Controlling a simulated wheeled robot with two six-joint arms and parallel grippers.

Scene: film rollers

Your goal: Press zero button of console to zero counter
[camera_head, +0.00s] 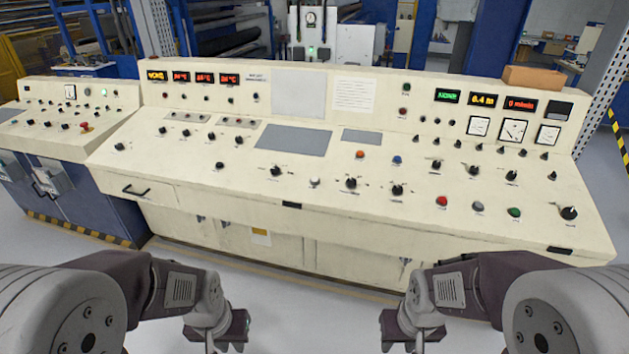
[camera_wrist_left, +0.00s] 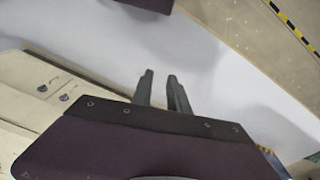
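The cream console (camera_head: 230,205) stands in front of me, with a sloped desk and an upright display panel. A yellow display (camera_head: 483,100) on its right reads about 0.4 m. On the desk are a white button (camera_head: 314,182), an orange button (camera_head: 360,154), a blue button (camera_head: 397,160), a red button (camera_head: 441,201), a grey button (camera_head: 477,207) and a green button (camera_head: 514,212). Their labels are too small to read. My left gripper (camera_head: 236,330) is low before the console; its fingers (camera_wrist_left: 161,88) stand apart, empty. My right gripper (camera_head: 396,330) is also low, touching nothing visible; its fingers are unclear.
A smaller console (camera_head: 62,108) stands at the left with blue cabinets below. A brown box (camera_head: 533,77) sits on the console's top right. Several black knobs crowd the desk, including one (camera_head: 351,182) near the white button. The floor (camera_head: 315,325) between my arms is clear.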

